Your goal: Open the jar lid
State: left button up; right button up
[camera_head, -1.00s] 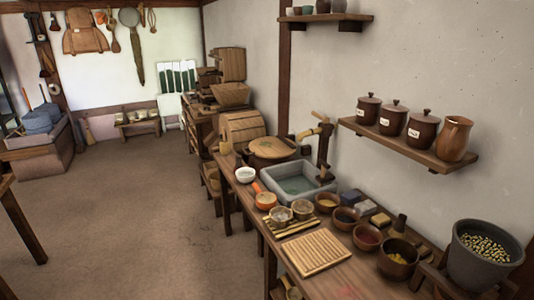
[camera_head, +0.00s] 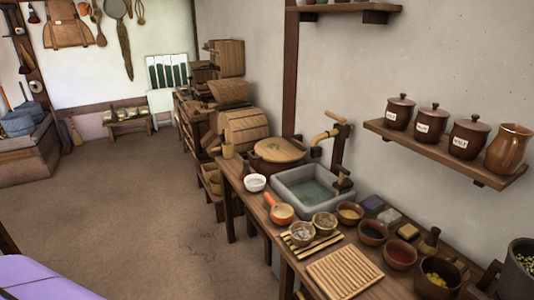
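Three dark brown lidded jars stand in a row on the wall shelf (camera_head: 440,157) at the right: a left jar (camera_head: 400,113), a middle jar (camera_head: 431,126) and a right jar (camera_head: 469,138). Each has a pale label and a knobbed lid, and all three lids sit on. The label writing is too small to read surely. Neither of my grippers is in view.
A brown pitcher (camera_head: 508,150) stands right of the jars. Below, the long bench holds a stone basin (camera_head: 310,190), several small bowls, a slatted board (camera_head: 344,272) and a grey pot (camera_head: 522,268). A purple surface (camera_head: 45,280) fills the bottom left corner. The floor (camera_head: 150,205) is open.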

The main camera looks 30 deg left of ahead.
aim_at(285, 149)
jog(key=i+j+z, duration=0.15)
jog(key=j, duration=0.35)
jog(key=i+j+z, duration=0.2)
jog(key=j, duration=0.35)
jog(key=i+j, duration=0.1)
jog(key=j, duration=0.95)
jog(key=i+j+z, duration=0.15)
jog(key=j, duration=0.9)
